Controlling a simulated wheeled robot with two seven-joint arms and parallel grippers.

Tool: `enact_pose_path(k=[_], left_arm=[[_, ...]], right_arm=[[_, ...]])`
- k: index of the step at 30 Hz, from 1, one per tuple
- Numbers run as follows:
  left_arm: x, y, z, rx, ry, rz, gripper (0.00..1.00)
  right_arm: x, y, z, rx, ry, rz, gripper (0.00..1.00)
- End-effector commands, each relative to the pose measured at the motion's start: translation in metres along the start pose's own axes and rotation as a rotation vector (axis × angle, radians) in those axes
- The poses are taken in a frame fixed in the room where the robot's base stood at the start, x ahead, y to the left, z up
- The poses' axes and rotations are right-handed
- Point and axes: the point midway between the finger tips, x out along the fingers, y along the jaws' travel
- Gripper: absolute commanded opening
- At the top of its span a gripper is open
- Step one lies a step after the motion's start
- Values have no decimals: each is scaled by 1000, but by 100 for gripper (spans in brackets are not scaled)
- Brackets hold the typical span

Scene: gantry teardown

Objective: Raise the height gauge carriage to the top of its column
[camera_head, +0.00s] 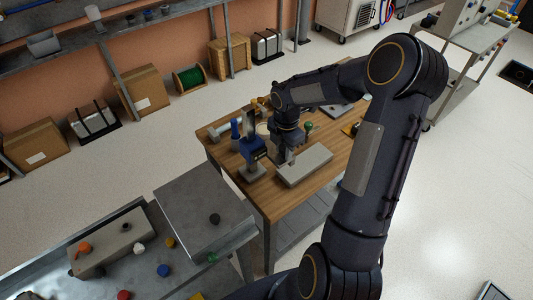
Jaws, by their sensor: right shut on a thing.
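The height gauge stands on the wooden bench, with a grey base (252,173) and an upright dark column (250,122). Its blue carriage (250,149) sits on the lower part of the column, above the base. My right arm reaches over the bench from the right. My right gripper (279,158) points down just right of the column, shut on the carriage's near side; the fingertips are small and the exact contact is hard to see. My left gripper is not in view.
A flat grey block (304,166) lies on the bench (263,205) right of the gauge. A blue bottle-like thing (235,133) stands close left of the column. A metal table (203,208) with coloured knobs is at the lower left.

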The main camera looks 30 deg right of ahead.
Motion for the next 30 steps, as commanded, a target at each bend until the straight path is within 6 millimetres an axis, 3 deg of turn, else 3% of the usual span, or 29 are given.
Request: enact_pose_path(k=[30], left_arm=[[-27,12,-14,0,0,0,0]], right_arm=[[-44,1,1,-1,-3,5,5]])
